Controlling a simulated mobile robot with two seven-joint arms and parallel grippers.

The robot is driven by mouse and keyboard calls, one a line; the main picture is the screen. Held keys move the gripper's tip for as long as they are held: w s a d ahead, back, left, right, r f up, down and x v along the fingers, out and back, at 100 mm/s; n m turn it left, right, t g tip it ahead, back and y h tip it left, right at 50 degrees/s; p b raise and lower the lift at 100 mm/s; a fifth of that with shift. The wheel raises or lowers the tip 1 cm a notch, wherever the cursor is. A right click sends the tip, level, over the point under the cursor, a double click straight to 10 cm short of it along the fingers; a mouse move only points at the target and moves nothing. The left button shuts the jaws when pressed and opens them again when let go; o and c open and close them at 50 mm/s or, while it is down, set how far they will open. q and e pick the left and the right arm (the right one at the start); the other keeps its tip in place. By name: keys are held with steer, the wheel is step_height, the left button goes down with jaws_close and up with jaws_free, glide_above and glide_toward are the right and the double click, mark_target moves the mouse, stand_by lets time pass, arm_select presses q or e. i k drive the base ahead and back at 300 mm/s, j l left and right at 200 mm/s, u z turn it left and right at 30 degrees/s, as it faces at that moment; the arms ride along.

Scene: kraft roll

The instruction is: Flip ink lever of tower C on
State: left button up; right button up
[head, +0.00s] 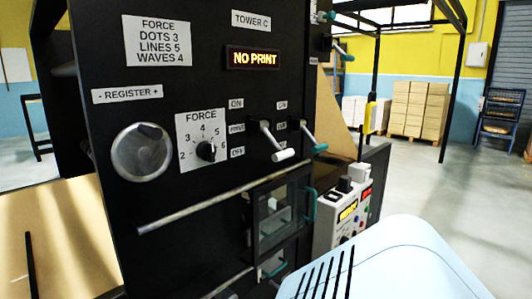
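The black panel of tower C (222,100) fills the middle of the head view, under a "TOWER C" sign (251,20). A lit display (253,58) reads "NO PRINT". Two levers stand side by side on the panel's right half. The left lever has a white grip (284,155), and the right lever has a teal grip (319,148). Both arms slant down and to the right, toward the lower labels. Labels beside the left lever read ON at top and OFF at bottom. The middle label and the right lever's labels are too small to read surely. Neither gripper is in view.
A register knob (141,152) and a force dial (206,151) sit left of the levers. A metal bar (200,203) and a small glazed door (283,210) lie below. A grey control box (342,215) stands to the right. Open floor (440,190) lies beyond.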

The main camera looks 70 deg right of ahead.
mark_target(318, 149)
steer(key=z, duration=2.55)
